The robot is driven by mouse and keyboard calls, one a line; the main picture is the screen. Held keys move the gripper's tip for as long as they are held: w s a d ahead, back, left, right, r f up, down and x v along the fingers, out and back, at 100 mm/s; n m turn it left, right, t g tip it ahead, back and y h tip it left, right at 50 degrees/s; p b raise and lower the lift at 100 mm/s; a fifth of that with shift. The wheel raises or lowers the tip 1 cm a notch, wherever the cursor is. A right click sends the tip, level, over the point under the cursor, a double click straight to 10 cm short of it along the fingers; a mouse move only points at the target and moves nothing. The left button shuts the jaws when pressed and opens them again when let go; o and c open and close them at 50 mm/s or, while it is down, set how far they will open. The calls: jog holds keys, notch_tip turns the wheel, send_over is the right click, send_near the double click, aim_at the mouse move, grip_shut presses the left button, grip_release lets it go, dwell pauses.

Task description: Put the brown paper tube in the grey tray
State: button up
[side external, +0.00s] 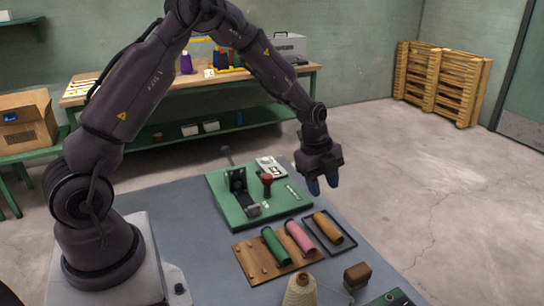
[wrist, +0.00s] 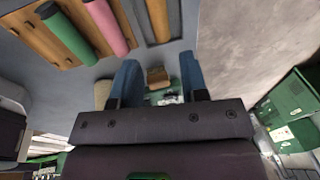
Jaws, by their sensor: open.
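The brown paper tube (side external: 327,227) lies on its side inside the thin-rimmed grey tray (side external: 345,250), lengthwise along it. In the wrist view, part of the tube (wrist: 158,18) shows at the top edge, between the tray's sides; its far end is cut off. My gripper (side external: 323,186) is above the table, higher than the tray and apart from the tube. Its two blue fingers are spread with nothing between them, as the wrist view also shows (wrist: 160,82).
A wooden board (side external: 256,266) beside the tray holds a green tube (side external: 275,246) and a pink tube (side external: 299,237). A green fixture plate (side external: 222,196) with a red knob stands behind. A brown block (side external: 357,276) and a cream cone (side external: 300,291) are in front.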

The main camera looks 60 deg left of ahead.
jog(key=s+d+r+n+t+y, duration=0.1)
jog(key=s+d+r+n, duration=0.1)
jog(key=s+r+n, duration=0.5)
jog(key=s+d+r+n+t, duration=0.15)
jog(key=s+r, duration=0.25)
jog(key=r, duration=0.7)
jog(key=s+d+r+n+t, duration=0.1)
jog(key=s+r+n, duration=0.3)
jog(key=s+n, duration=0.5)
jog(key=s+d, duration=0.1)
jog(key=s, duration=0.4)
jog(key=shift+s, duration=0.3)
jog(key=shift+d+n, duration=0.1)
jog(key=shift+n, duration=0.15)
